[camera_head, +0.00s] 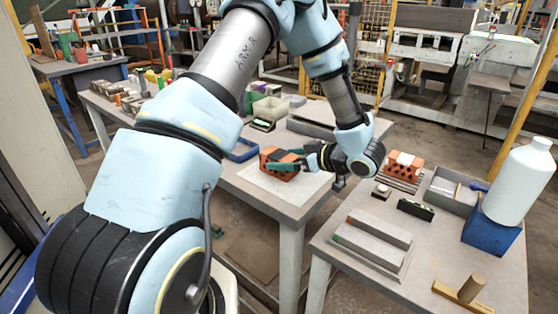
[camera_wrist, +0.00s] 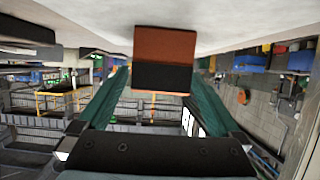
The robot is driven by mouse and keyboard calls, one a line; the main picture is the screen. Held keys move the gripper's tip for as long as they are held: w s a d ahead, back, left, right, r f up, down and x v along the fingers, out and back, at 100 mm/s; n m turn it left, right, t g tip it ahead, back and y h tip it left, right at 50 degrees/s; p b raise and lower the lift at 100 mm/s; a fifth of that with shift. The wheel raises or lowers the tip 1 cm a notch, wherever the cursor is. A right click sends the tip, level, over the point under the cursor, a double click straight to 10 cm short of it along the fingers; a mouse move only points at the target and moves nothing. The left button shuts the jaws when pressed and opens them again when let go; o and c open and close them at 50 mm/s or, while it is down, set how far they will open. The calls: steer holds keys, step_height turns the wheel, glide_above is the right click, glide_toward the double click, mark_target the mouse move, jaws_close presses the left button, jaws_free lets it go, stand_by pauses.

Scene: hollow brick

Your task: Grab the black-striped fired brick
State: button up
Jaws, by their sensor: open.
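The black-striped fired brick (camera_head: 267,160) is orange and stands on a pale sheet on the middle table, partly hidden by my fingers. In the wrist view the brick (camera_wrist: 165,46) shows an orange face with a broad black band across its half nearer my gripper. My gripper (camera_head: 284,163) is open, with its green fingers at the brick. In the wrist view the fingertips of my gripper (camera_wrist: 161,78) lie on either side of the black band, with narrow gaps. I cannot tell whether either finger touches it.
Another orange brick (camera_head: 403,160), with holes and a white patch, sits on the right table. A white bottle (camera_head: 522,182) on a blue block, a grey tray (camera_head: 447,198) and grey slabs (camera_head: 372,240) are there too. A blue-rimmed tray (camera_head: 241,151) lies left of the striped brick.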

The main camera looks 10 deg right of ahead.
steer(key=shift+x, duration=1.4)
steer(key=shift+c, duration=0.4)
steer(key=shift+r, duration=0.1)
jaws_close()
